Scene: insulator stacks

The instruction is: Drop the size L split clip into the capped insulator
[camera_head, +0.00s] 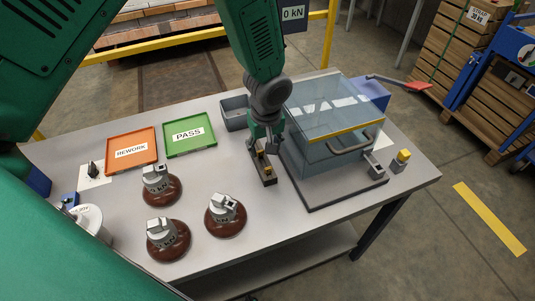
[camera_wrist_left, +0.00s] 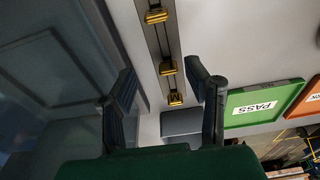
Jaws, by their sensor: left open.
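A dark narrow rack (camera_head: 267,179) holds small yellow split clips (camera_head: 266,169) on the table, beside the glass-lidded box. The left wrist view shows three clips in a row: one at the top (camera_wrist_left: 154,16), a middle clip (camera_wrist_left: 167,67) and a lower clip (camera_wrist_left: 175,98). Their size letters are too small to read surely. My left gripper (camera_head: 265,146) is open over the rack, its fingers apart on either side of the row and empty. Three brown insulators with grey metal tops stand at the front left: rear (camera_head: 161,190), front (camera_head: 168,242) and right (camera_head: 226,215). Which is the capped one, I cannot tell.
An orange REWORK tray (camera_head: 110,159) and a green PASS tray (camera_head: 167,147) lie behind the insulators. A grey bin (camera_head: 232,112) is behind the rack. The glass-lidded box (camera_head: 320,157) stands close right of my gripper, with a yellow-topped block (camera_head: 401,160) beyond.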

